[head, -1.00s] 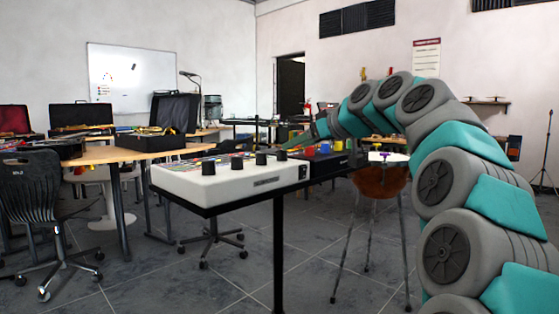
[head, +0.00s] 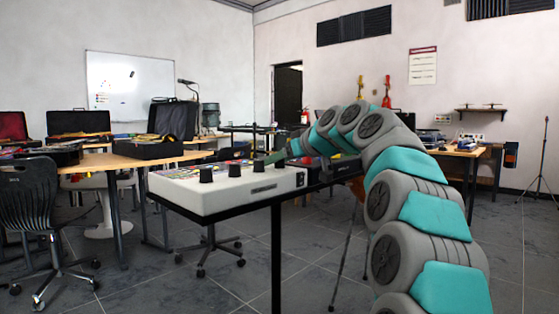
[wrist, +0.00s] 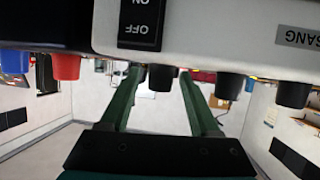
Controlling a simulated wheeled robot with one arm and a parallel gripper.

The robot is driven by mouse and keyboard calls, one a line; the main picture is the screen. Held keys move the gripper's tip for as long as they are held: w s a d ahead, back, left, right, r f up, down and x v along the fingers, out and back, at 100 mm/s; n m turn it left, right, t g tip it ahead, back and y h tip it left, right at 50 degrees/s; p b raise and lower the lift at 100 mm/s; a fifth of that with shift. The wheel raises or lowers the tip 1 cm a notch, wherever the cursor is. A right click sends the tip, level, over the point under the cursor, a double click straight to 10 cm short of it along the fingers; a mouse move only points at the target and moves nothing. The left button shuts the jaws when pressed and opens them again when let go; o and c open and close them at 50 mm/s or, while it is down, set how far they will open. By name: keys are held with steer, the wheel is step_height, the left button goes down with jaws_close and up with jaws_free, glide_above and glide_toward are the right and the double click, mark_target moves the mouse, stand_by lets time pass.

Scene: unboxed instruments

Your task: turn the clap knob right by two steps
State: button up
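A white instrument box (head: 225,195) with a row of black knobs on its top stands on a black stand. Three knobs show clearly in the head view: a near one (head: 206,174), a middle one (head: 235,168) and a farther one (head: 258,161). No label naming the clap knob is readable. My gripper (head: 273,157) is at the far right end of the row. In the upside-down wrist view its two green fingers (wrist: 160,80) are apart, with a black knob (wrist: 161,77) in the gap between them. Whether they touch it is unclear.
The wrist view shows an on/off switch (wrist: 147,22) on the box front, more black knobs (wrist: 229,86) to the right, and red (wrist: 66,67) and blue (wrist: 14,60) knobs at left. A chair (head: 40,210) and wooden tables (head: 120,158) stand at the left.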

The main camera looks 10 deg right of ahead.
jaws_close()
stand_by(0.3)
steer(key=shift+r+m+t+h+p, duration=0.15)
steer(key=shift+m+t+h+p, duration=0.4)
steer(key=shift+m+h, duration=0.75)
steer(key=shift+h, duration=0.3)
jaws_free()
steer(key=shift+s, duration=0.1)
